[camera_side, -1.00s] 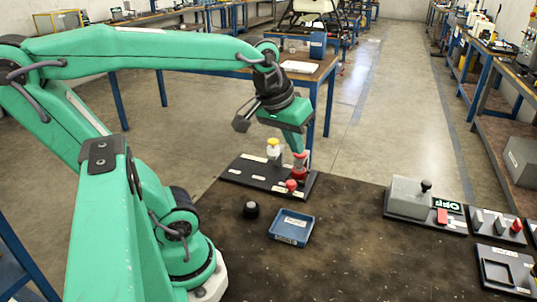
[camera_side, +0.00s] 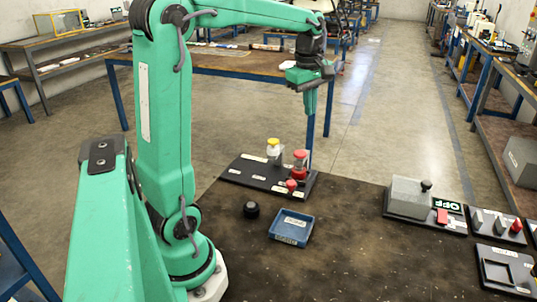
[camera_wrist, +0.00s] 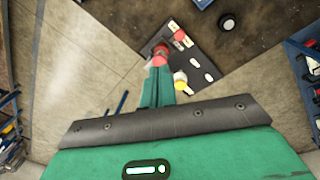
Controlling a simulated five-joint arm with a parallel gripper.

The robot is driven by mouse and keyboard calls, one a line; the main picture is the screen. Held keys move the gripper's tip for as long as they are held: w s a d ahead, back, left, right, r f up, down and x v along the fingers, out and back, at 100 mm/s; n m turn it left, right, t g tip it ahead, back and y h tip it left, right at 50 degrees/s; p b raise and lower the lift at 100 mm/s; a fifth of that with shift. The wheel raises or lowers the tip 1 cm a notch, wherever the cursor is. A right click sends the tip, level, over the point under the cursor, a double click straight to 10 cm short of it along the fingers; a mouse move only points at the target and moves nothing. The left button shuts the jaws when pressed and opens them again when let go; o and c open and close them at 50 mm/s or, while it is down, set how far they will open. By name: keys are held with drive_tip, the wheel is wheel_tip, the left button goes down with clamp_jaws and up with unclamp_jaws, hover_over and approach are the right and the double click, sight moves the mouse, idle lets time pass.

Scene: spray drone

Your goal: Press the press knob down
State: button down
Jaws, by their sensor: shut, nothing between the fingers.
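My gripper (camera_side: 310,108) is shut and empty, pointing down in the air well above the black panel (camera_side: 235,171). The panel bears a red-topped post (camera_side: 300,160), a yellow-topped post (camera_side: 273,148) and a small red knob (camera_side: 291,186). In the wrist view the shut green fingers (camera_wrist: 158,72) overlap the red-topped post (camera_wrist: 160,53) in line of sight; the yellow top (camera_wrist: 180,78) is beside them. The side view shows them clearly apart. I cannot tell which part is the press knob.
A blue tray (camera_side: 291,240) and a round black knob (camera_side: 251,210) lie in front of the panel. At the right are a grey box (camera_side: 405,198) with a black-topped lever, an OFF sign (camera_side: 448,207) and more small panels. The dark tabletop (camera_side: 350,260) between is clear.

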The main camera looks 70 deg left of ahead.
sight(300, 153)
drive_tip(key=w+a+f+n+g, duration=0.1)
drive_tip(key=w+a+f+n, duration=0.1)
drive_tip(key=a+n, duration=0.4)
drive_tip(key=shift+w+a+f+n+h, duration=0.3)
drive_tip(key=shift+w+a+f+n, duration=0.15)
drive_tip(key=shift+a, duration=0.75)
drive_tip(key=shift+f, duration=0.15)
wheel_tip(300, 153, down, 14)
drive_tip(key=shift+s+r, duration=0.1)
drive_tip(key=shift+f, duration=0.95)
